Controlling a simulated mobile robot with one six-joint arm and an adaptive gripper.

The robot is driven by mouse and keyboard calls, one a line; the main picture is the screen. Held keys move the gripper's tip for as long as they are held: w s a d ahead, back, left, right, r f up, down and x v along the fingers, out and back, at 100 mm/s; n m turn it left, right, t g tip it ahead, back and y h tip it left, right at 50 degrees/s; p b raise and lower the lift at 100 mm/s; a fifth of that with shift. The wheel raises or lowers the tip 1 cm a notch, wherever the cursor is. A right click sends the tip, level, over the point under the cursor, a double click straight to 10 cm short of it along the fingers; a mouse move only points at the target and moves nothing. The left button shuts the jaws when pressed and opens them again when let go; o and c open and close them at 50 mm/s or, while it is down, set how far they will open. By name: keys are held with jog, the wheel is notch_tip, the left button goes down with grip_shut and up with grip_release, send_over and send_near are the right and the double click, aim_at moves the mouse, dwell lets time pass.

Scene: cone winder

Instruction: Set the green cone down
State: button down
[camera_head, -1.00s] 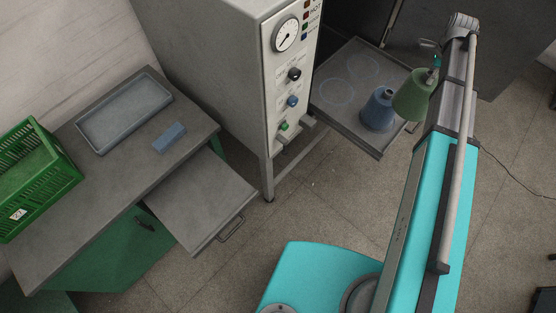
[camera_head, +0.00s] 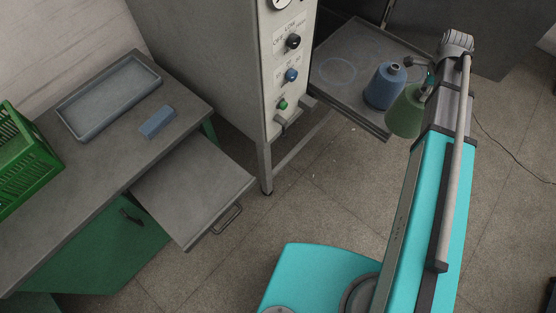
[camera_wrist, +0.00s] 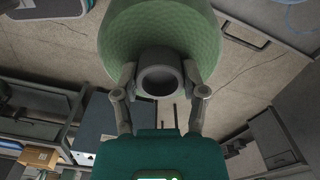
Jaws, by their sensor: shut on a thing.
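The green cone (camera_head: 405,112) is held at its narrow top by my gripper (camera_head: 428,88), in front of the tray's near right edge in the head view. In the wrist view the green cone (camera_wrist: 163,35) fills the top middle, with its grey tube end between the two fingers of my gripper (camera_wrist: 160,82). The blue cone (camera_head: 385,85) stands upright on the grey tray (camera_head: 350,42) of the machine, close beside the green cone. I cannot tell whether the two cones touch. My arm hides part of the tray's right side.
The tray has faint ring marks (camera_head: 337,72) on its bare left part. The machine's panel (camera_head: 285,75) with knobs stands left of the tray. A workbench (camera_head: 100,150) with a shallow tray (camera_head: 108,97), a blue block (camera_head: 157,122), a pulled-out shelf (camera_head: 190,195) and a green crate (camera_head: 22,160) is at left.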

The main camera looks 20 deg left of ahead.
aim_at(421, 103)
jog(key=shift+s+d+f+b, duration=0.1)
jog(key=shift+s+f+b, duration=0.45)
jog(key=shift+f, duration=0.2)
jog(key=shift+s+f+b, duration=0.45)
jog(key=shift+f+b, duration=0.2)
jog(key=shift+f, duration=0.15)
jog(key=shift+s+d+f+b, duration=0.1)
jog(key=shift+s+f+b, duration=0.45)
jog(key=shift+f, duration=0.2)
